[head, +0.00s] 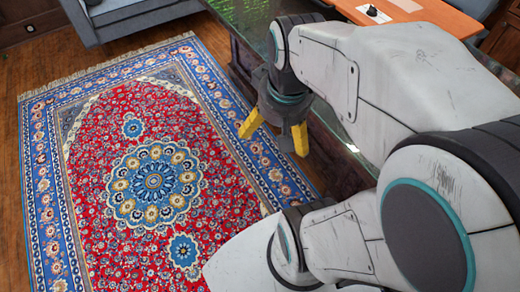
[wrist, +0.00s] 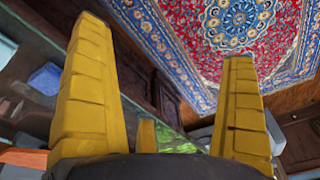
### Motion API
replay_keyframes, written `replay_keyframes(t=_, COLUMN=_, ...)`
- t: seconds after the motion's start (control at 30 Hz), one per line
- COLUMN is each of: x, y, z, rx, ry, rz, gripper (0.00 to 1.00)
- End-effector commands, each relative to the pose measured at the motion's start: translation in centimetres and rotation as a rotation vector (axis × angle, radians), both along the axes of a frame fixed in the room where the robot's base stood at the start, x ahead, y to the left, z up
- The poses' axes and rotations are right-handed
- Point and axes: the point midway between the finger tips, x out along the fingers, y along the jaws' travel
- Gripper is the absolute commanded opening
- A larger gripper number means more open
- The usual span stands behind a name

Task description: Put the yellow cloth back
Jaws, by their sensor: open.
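I see no yellow cloth in either view. My gripper (head: 273,140) hangs with its yellow fingers pointing down, beside a dark wood cabinet with a glassy green top (head: 250,20) and over the rug's right border. The wrist view shows the yellow fingers of my gripper (wrist: 165,42) spread wide apart, with nothing between them. My arm hides part of the cabinet in the head view.
A red and blue patterned rug (head: 150,180) covers most of the wooden floor (head: 45,62). A grey-blue sofa (head: 125,18) stands at the top. An orange board (head: 425,14) with a small dark object (head: 373,11) is at top right. A blue item (wrist: 45,78) shows in the wrist view.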

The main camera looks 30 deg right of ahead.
Motion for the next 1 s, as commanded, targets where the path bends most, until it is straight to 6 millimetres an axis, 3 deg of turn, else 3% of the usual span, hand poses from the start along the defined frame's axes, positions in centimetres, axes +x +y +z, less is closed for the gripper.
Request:
replay_keyframes(t=0.1, x=-1.1, y=2.9, z=-0.4, rx=-0.007, ry=-0.019, rz=0.135, gripper=1.00)
replay_keyframes(t=0.3, x=-2.4, y=5.2, z=-0.8, rx=-0.011, ry=-0.038, rz=0.262, gripper=1.00)
replay_keyframes(t=0.8, x=-2.9, y=5.8, z=-1.0, rx=-0.012, ry=-0.044, rz=0.300, gripper=1.00)
replay_keyframes(t=1.0, x=-2.9, y=5.8, z=0.5, rx=-0.013, ry=-0.049, rz=0.299, gripper=1.00)
